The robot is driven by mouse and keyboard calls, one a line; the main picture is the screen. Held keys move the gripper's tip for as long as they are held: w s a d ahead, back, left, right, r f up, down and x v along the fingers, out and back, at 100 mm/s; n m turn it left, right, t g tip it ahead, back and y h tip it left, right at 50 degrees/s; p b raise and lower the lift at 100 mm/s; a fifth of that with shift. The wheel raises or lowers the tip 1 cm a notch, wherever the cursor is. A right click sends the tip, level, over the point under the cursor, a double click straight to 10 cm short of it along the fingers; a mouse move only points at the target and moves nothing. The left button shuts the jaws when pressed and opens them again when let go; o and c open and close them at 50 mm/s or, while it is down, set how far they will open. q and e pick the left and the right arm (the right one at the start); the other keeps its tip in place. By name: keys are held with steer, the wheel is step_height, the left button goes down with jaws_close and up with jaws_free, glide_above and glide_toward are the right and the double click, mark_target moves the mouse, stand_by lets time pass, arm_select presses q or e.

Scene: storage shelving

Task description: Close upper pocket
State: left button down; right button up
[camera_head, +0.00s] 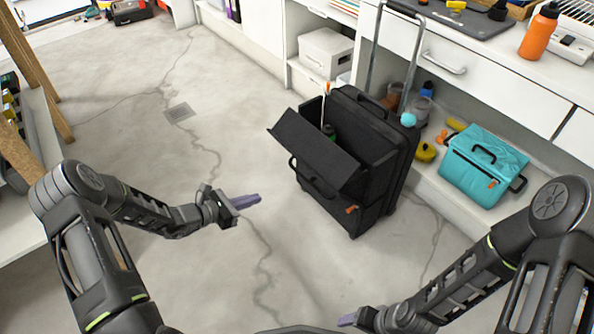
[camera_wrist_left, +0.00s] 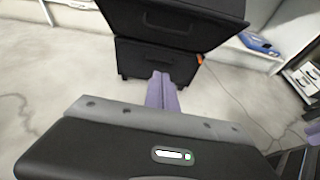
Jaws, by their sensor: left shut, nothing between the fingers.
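A black trolley bag (camera_head: 372,125) stands upright on the floor in the middle of the head view. The flap of its upper pocket (camera_head: 318,147) hangs open, tilted outward to the left, and a thin orange-tipped item and a dark green item show inside. My left gripper (camera_head: 258,199) is shut and empty, left of the bag and apart from it. In the left wrist view, its purple fingers (camera_wrist_left: 162,92) point at the bag's lower part (camera_wrist_left: 150,58). My right gripper (camera_head: 345,320) is at the bottom edge of the head view, away from the bag; its finger opening is unclear.
A teal case (camera_head: 482,165) sits on the low shelf right of the bag, with a yellow tape measure (camera_head: 425,152) nearby. White drawers (camera_head: 470,62) stand behind. A wooden-framed shelf (camera_head: 30,165) is at the left.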

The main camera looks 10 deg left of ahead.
arm_select(q)
steer(key=shift+w+r+t, duration=0.15)
steer(key=shift+r+t, duration=0.15)
steer(key=shift+r, duration=0.35)
steer(key=shift+d, duration=0.15)
steer(key=r+b+x, duration=0.1)
steer(key=b+x, duration=0.1)
steer(key=x, duration=0.4)
steer(key=r+b+x, duration=0.2)
steer(key=b+x, duration=0.1)
steer(key=x, duration=0.3)
steer(key=shift+w+d, duration=0.6)
steer(key=shift+f, duration=0.1)
